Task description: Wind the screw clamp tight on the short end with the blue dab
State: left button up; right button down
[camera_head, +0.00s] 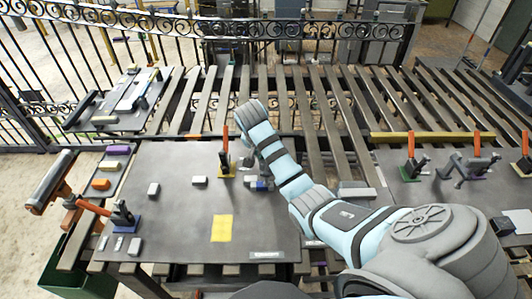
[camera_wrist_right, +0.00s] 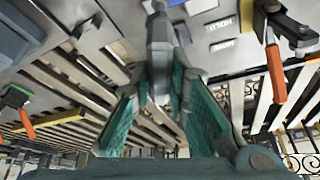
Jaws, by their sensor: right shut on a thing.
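My right arm reaches in from the lower right in the head view. Its gripper (camera_head: 257,183) is low over the dark board (camera_head: 180,215) and partly hidden by the arm. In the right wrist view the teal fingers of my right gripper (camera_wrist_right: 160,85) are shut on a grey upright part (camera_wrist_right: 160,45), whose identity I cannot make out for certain. Small blue and pale patches show by the gripper in the head view; I cannot tell whether one is the blue dab or the short end. My left gripper is not in view.
An orange-handled clamp on a yellow base (camera_head: 228,172) stands just left of my right gripper. A clamp on a blue base (camera_head: 124,216) is at the board's left. A yellow square (camera_head: 222,228) and small grey blocks lie on the board. More clamps stand at right (camera_head: 410,168).

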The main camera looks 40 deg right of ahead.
jog(key=shift+w+d+r, duration=0.1)
jog(key=shift+r, duration=0.05)
jog(key=c, duration=1.6)
grip_release()
jog(key=shift+o, duration=0.2)
